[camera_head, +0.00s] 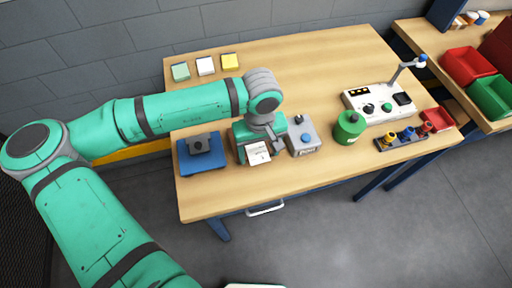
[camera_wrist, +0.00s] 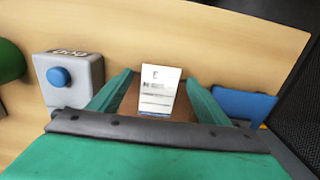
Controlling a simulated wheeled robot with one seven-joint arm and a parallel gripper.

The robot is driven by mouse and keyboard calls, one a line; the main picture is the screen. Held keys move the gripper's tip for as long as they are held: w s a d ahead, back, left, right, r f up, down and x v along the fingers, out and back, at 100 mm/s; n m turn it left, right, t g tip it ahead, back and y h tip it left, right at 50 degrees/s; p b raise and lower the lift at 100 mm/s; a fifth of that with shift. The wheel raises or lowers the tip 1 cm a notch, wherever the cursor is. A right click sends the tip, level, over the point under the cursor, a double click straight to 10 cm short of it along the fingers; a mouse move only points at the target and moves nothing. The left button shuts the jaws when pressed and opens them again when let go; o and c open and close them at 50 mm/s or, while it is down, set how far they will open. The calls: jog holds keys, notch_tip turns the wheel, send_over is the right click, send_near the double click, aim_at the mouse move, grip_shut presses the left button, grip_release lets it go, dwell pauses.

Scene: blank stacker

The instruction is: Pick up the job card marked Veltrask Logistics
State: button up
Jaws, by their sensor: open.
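A white card (camera_wrist: 158,82) with dark print and a blue lower edge lies on a brown base (camera_wrist: 130,105) in the wrist view. Its print is too small to read as a name. The card also shows near the table's front edge in the head view (camera_head: 257,154). My gripper (camera_wrist: 157,77) is open, with one green finger on each side of the card. I cannot tell whether the fingers touch the card or the base. In the head view my gripper (camera_head: 262,139) is low over the table, right at the card.
A grey box with a blue button (camera_head: 303,138) stands close to the right, and a blue device (camera_head: 201,153) to the left. A green canister (camera_head: 349,128), a white control panel (camera_head: 377,104) and a peg rack (camera_head: 403,138) are farther right. Green, white and yellow pads (camera_head: 206,66) lie behind.

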dwell(0.3)
jog(key=c, duration=1.2)
